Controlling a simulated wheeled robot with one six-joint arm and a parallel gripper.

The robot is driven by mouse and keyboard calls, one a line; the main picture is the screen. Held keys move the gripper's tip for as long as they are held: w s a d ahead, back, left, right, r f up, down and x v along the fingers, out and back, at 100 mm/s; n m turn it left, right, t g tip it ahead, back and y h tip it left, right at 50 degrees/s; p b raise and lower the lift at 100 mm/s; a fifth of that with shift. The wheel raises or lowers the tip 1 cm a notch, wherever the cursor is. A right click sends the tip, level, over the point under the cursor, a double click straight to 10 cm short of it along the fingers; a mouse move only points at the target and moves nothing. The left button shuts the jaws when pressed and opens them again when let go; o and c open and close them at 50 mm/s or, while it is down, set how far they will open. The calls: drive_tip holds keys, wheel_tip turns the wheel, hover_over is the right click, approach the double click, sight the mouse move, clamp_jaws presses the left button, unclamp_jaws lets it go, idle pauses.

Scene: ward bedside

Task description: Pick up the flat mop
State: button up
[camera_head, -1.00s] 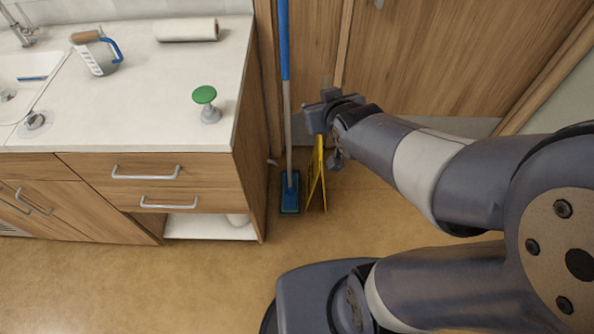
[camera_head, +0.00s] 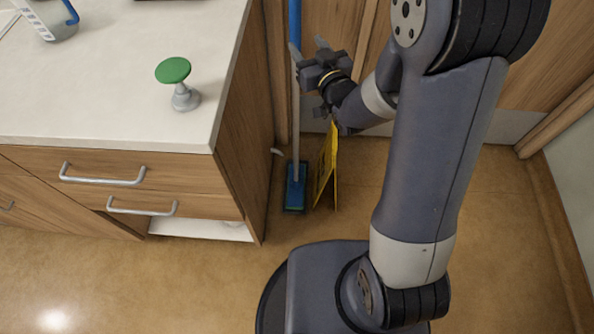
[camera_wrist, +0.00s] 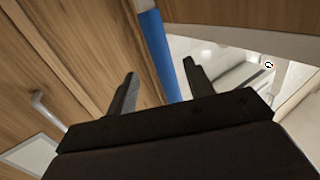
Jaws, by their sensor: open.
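The flat mop (camera_head: 295,120) stands upright in the gap beside the counter, with a blue upper handle, a grey lower pole and a blue-green flat head (camera_head: 295,187) on the floor. My gripper (camera_head: 306,57) is open, close to the handle around where blue meets grey. In the wrist view, the blue handle (camera_wrist: 160,50) passes between the two open fingers of my gripper (camera_wrist: 158,85), beyond their tips as far as I can tell. Whether it touches a finger cannot be told.
A yellow folding floor sign (camera_head: 327,170) stands just right of the mop head, below my wrist. The wooden counter (camera_head: 235,110) is close on the left, with a green-topped item (camera_head: 173,72) on it. Wooden doors are behind. The floor in front is clear.

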sight(298, 33)
drive_tip(key=p+x, duration=0.1)
drive_tip(key=x, duration=0.6)
drive_tip(key=shift+a+r, duration=0.15)
drive_tip(key=c, duration=1)
